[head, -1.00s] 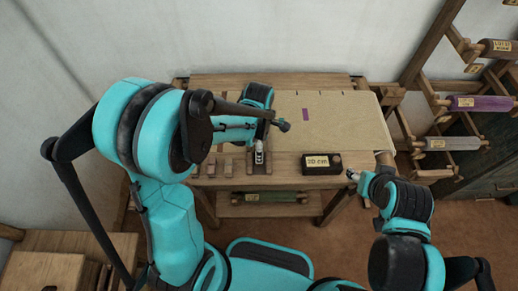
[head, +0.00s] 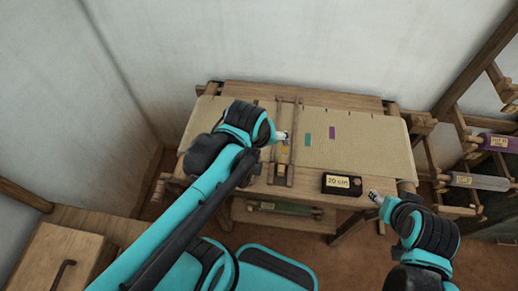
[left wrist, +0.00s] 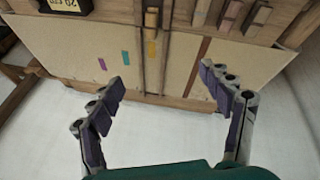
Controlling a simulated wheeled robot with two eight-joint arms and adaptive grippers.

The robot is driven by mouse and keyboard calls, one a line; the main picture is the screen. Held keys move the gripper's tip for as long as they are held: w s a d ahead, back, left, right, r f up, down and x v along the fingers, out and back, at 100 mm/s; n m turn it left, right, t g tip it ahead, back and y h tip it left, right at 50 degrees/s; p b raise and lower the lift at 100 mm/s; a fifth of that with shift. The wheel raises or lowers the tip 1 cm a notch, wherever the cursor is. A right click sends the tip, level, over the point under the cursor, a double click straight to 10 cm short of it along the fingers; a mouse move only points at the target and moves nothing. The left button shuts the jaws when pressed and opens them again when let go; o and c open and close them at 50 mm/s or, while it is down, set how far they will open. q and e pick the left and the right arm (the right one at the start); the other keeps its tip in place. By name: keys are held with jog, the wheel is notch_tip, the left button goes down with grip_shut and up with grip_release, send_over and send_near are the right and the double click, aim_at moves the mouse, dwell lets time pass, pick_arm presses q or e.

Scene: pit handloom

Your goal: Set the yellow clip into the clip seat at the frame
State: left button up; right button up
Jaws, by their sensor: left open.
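My left gripper (head: 284,136) is above the cloth, over a narrow frame of two wooden bars (head: 296,140). In the left wrist view the left gripper (left wrist: 162,82) has its fingers wide apart with nothing between them. A yellow patch (left wrist: 151,48) shows between the bars (left wrist: 139,50), beyond the fingertips; it looks flat on the cloth. A tan-yellow block (left wrist: 152,17) sits between the bars, by the wooden beam. I cannot tell whether this block is the yellow clip, or make out its seat. My right gripper (head: 375,198) is small, near the table's front right corner.
The cloth (head: 365,150) carries a teal patch (head: 308,139) and a purple patch (head: 332,132). A dark box marked 20 cm (head: 342,184) stands at the front edge. Several small blocks (left wrist: 230,15) line the beam. Spool racks (head: 480,181) stand at the right.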

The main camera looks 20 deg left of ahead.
pick_arm(q)
jog(key=s+m, duration=0.1)
jog(key=m, duration=0.1)
jog(key=s+m+t, duration=0.1)
jog(key=m, duration=0.1)
jog(key=s+a+r+m+t, duration=0.1)
jog(key=m, duration=0.1)
jog(key=shift+a+m, duration=0.1)
jog(key=shift+m, duration=0.2)
jog(key=shift+f, duration=0.15)
notch_tip(320, 180, down, 2)
jog(key=b, duration=0.2)
jog(key=shift+f+b, duration=0.25)
jog(key=shift+b, duration=0.1)
dwell(0.9)
